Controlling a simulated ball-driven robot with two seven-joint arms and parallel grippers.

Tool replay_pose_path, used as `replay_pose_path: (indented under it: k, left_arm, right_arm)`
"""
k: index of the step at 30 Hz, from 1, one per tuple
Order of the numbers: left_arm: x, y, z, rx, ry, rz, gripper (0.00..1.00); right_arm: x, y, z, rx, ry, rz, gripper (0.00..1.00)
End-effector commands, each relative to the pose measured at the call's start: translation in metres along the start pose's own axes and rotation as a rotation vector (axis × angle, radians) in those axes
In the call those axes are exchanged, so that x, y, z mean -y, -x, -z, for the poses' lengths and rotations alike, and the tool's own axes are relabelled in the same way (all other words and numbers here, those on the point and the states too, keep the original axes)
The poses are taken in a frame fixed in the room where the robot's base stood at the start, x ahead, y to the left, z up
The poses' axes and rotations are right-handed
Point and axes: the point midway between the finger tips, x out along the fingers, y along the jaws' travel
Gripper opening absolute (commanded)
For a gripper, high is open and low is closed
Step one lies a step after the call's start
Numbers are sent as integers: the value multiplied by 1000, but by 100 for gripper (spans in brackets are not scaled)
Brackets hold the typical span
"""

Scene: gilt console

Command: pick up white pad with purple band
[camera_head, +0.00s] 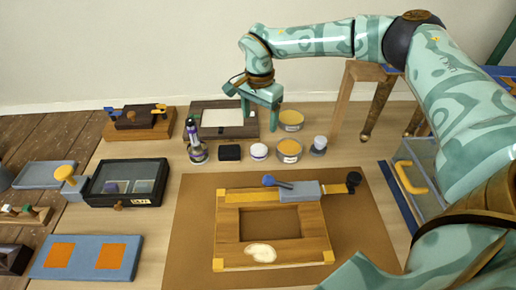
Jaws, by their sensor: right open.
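The white pad with a purple band (259,151) is a small round piece standing on the table near the middle of the head view. It sits between a black block (230,153) and a yellow-topped tin (289,151). My right gripper (260,122) is open and empty, with its fingers pointing down. It appears above and behind the pad in the picture, apart from it, in front of a framed tray (223,119). The pad is in plain view. My left gripper is not in view.
A bottle (197,144) stands left of the black block. Another yellow-topped tin (291,120) and a grey-white jar (318,145) stand to the right. A wooden frame (225,231) lies on the brown mat (188,230) in front. A glass-lidded box (125,184) is at left.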

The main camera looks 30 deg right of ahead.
Motion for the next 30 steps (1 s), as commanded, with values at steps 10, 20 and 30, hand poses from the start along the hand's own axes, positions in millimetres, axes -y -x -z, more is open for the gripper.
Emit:
replay_pose_path:
  k: [10, 20, 30]
  left_arm:
    - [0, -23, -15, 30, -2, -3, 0]
    - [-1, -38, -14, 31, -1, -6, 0]
    - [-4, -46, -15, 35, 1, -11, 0]
  right_arm:
    - [1, -76, -1, 3, -1, -2, 73]
    - [3, -110, 1, 3, -1, -2, 73]
    - [4, -132, 1, 3, -1, 2, 73]
